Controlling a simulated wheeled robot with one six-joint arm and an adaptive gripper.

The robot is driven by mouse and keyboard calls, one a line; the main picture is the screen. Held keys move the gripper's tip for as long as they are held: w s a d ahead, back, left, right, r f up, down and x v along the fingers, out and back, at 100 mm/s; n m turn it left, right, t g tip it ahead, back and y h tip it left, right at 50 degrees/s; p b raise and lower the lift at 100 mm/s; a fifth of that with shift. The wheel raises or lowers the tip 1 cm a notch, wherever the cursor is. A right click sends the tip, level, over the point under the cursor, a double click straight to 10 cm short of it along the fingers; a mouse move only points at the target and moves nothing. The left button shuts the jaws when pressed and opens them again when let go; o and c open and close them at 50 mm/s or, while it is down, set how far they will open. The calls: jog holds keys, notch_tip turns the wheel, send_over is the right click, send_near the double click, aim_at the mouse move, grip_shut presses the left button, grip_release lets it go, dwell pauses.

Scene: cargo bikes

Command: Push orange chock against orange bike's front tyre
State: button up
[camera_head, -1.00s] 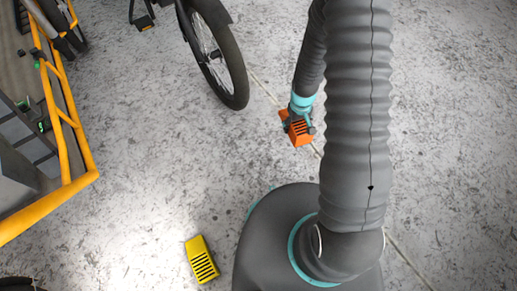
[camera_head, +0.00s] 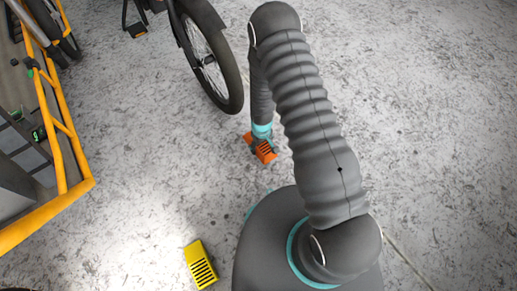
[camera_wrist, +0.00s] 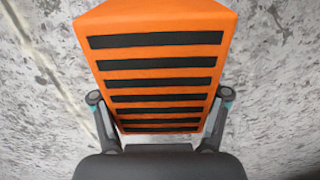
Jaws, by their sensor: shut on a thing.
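The orange chock (camera_head: 265,153) has black slots across its sloping face. My gripper (camera_head: 259,141) is shut on it from above. In the wrist view the chock (camera_wrist: 155,70) fills the middle, with a finger of my gripper (camera_wrist: 160,112) on each side. A black tyre (camera_head: 232,88) of a bike with a dark fender stands up and left of the chock, with a gap of floor between them. The bike's frame is mostly cut off at the top edge, so I cannot tell its colour here.
A yellow chock (camera_head: 199,264) with black slots lies on the floor at the bottom. A yellow-orange tubular frame (camera_head: 62,125) of a cargo bike runs along the left. The grey concrete floor at the right is clear.

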jog(key=shift+w+a+f, duration=0.35)
jog(key=shift+a, duration=0.2)
jog(key=shift+f, duration=2)
jog(key=o, duration=1.7)
jog(key=shift+r, duration=0.1)
notch_tip(320, 180, up, 12)
jog(key=shift+p, duration=0.3)
